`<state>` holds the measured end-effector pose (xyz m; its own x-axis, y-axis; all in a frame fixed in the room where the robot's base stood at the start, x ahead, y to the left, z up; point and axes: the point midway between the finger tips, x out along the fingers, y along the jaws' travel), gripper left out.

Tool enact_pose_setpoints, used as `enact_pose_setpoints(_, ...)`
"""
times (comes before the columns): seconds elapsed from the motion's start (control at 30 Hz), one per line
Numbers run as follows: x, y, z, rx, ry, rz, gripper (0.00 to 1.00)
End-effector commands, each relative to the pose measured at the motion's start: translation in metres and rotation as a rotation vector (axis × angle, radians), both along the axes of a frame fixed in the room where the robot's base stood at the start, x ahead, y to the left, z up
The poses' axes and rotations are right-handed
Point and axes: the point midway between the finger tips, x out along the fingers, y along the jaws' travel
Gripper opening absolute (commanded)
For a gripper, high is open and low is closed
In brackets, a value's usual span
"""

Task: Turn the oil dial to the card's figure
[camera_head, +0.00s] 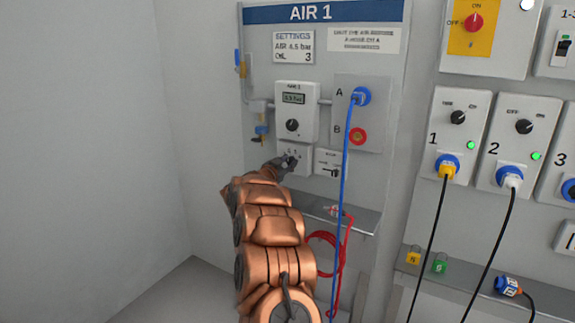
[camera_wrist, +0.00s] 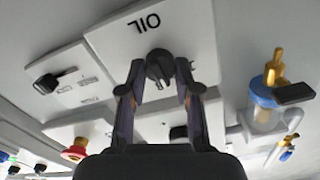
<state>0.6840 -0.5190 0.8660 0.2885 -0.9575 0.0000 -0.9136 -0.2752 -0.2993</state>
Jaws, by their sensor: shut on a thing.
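The settings card (camera_head: 293,47) on the AIR 1 panel shows OIL 3 under an air figure in bar. The oil dial (camera_wrist: 160,64) is a dark knob on a white plate (camera_wrist: 110,35) marked OIL, which appears upside down in the wrist view. My gripper (camera_wrist: 160,74) is shut on the oil dial, one finger on each side. In the head view my gripper (camera_head: 286,162) reaches the small oil plate (camera_head: 297,170) below the air regulator (camera_head: 297,98). The dial's scale and its pointer against it are too small or hidden to read.
A lever plate (camera_head: 328,163) sits just right of the oil plate. A blue hose (camera_head: 346,150) hangs from port A, above red port B (camera_head: 358,136). Brass and blue fittings (camera_head: 261,130) are at the left. A shelf (camera_head: 355,217) with a red hose (camera_head: 322,240) lies below.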

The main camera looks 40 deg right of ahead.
Motion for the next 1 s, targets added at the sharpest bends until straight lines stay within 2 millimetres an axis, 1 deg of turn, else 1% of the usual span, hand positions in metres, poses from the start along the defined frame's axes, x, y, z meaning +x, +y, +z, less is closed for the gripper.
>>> enact_pose_setpoints(0.2,0.0002,0.0006,-0.0018,0.050,-0.166,0.001,0.00)
enact_pose_setpoints(0.5,-0.0006,0.0000,-0.0016,0.100,-0.332,0.000,0.00)
enact_pose_setpoints(0.73,-0.0008,0.0000,-0.0017,0.118,-0.389,0.000,0.00)
enact_pose_setpoints(1.0,-0.0009,-0.0002,-0.0012,0.122,-0.403,0.000,0.00)
